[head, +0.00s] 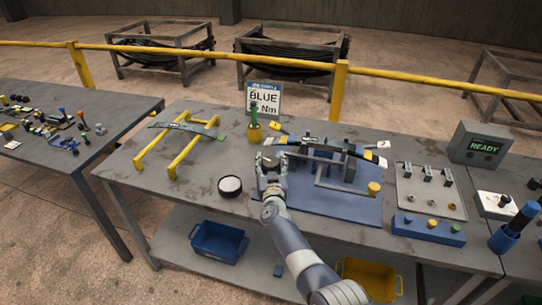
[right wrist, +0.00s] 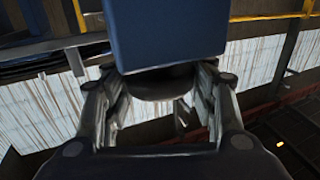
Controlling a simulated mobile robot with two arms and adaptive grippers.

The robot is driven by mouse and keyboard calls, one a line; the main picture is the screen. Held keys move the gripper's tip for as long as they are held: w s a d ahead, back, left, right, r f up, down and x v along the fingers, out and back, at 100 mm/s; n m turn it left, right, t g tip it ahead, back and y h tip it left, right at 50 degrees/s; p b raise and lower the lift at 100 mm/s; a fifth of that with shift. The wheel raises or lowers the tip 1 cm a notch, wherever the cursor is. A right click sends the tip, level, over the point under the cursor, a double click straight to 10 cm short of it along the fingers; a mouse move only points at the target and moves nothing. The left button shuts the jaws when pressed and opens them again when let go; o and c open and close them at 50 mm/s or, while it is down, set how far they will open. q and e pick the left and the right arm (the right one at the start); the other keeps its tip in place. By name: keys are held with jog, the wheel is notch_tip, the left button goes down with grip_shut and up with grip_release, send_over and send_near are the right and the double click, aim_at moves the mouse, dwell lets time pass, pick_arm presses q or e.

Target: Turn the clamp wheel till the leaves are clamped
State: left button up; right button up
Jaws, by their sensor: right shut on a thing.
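The clamping fixture stands on a blue base plate (head: 330,207) in the middle of the table. A stack of dark leaves (head: 320,146) with coloured tags lies across its grey uprights. My right gripper (head: 270,168) is at the left end of the fixture, with its fingers closed in. In the right wrist view, my right gripper (right wrist: 163,105) has its fingers on both sides of a dark round part, which I take to be the clamp wheel (right wrist: 165,88). A blue block (right wrist: 165,35) is right beyond it. In the head view the gripper hides the wheel. My left gripper is not in view.
A yellow stand (head: 178,160) holding a leaf and a white round dish (head: 230,186) are to the left. A sign reading BLUE (head: 263,100) stands behind. A tool panel (head: 430,190), a button box (head: 428,229) and a READY display (head: 482,147) are to the right.

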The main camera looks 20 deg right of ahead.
jog(key=shift+a+m+h, duration=0.15)
jog(key=shift+m+h, duration=0.45)
jog(key=shift+h, duration=0.3)
jog(key=shift+m+g+h, duration=0.3)
jog(key=shift+g+h, duration=0.1)
jog(key=o, duration=1.1)
